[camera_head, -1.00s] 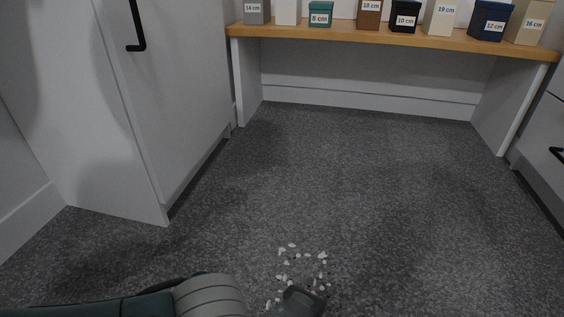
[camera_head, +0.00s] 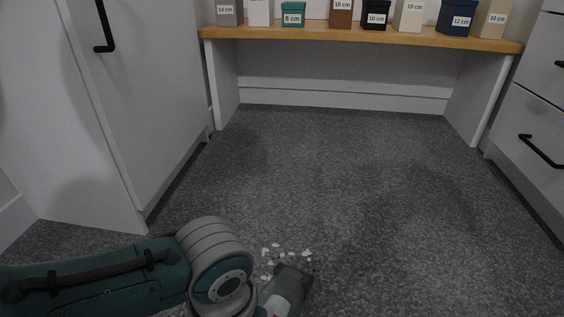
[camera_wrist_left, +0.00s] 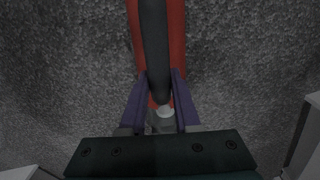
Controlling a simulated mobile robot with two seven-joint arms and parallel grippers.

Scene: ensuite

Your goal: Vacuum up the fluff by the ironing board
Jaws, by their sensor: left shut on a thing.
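The fluff (camera_head: 272,254) is a small scatter of white flecks on the grey carpet at the bottom middle of the head view. A dark grey vacuum nozzle (camera_head: 291,279) lies over the near right part of the patch, with flecks showing just beyond it and to its left. In the left wrist view my left gripper (camera_wrist_left: 161,78) has its purple fingers shut on the red and dark vacuum (camera_wrist_left: 176,35). My left arm comes in from the left and hides the floor nearest me. My right gripper is not in view, and no ironing board shows.
A white cabinet (camera_head: 150,110) stands on the left and white drawers (camera_head: 535,130) on the right. A wooden bench (camera_head: 300,36) with several labelled boxes spans the back. The carpet (camera_head: 340,170) between them is clear.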

